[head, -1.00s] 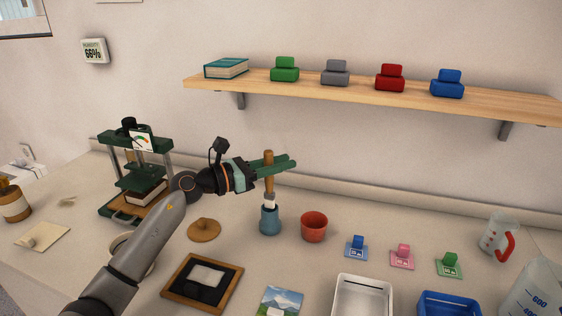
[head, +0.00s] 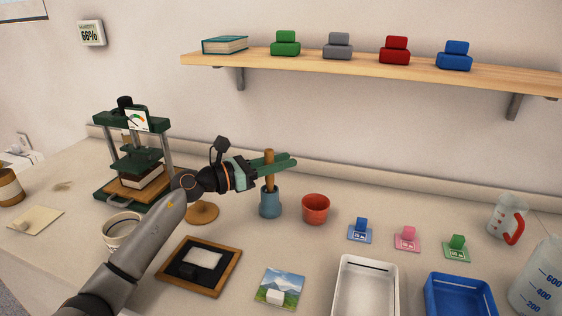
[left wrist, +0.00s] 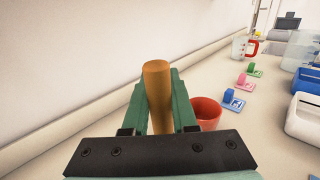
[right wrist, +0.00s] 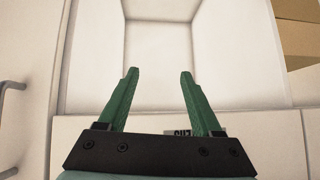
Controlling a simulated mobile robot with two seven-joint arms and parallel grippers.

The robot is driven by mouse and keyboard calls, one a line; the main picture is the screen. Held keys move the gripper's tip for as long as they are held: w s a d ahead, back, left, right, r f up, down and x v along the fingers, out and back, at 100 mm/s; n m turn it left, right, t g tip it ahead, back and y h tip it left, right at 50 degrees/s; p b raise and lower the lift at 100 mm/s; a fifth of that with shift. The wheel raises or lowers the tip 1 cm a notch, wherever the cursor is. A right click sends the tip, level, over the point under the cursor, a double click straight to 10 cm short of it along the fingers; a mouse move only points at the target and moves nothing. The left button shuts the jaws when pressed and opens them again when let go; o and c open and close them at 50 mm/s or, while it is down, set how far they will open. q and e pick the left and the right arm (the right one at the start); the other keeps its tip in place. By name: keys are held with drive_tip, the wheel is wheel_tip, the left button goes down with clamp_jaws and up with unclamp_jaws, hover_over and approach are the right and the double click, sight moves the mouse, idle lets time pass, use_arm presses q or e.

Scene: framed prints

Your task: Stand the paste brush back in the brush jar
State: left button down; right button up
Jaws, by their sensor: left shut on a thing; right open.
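The paste brush (head: 269,157) has a brown wooden handle and stands upright in the blue-grey brush jar (head: 270,203). Its lower end is hidden inside the jar. In the left wrist view the handle (left wrist: 157,85) rises between the green fingers. The right gripper (right wrist: 159,75) is open and empty in the right wrist view, away from the brush and jar.
A red-brown pot (head: 316,209) stands close to the right of the jar. A wooden lid-like disc (head: 203,213) lies to its left. A green press (head: 133,160) stands further left. A framed board (head: 200,265) and a white tray (head: 367,290) are nearer the front.

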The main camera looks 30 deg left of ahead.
use_arm(q)
drive_tip(key=c, duration=0.6)
unclamp_jaws()
drive_tip(key=shift+s+a+f, duration=0.1)
drive_tip(key=shift+s+a, duration=0.25)
drive_tip(key=shift+s, duration=0.15)
drive_tip(key=shift+b+v, duration=0.9)
drive_tip(key=shift+v, duration=4.8)
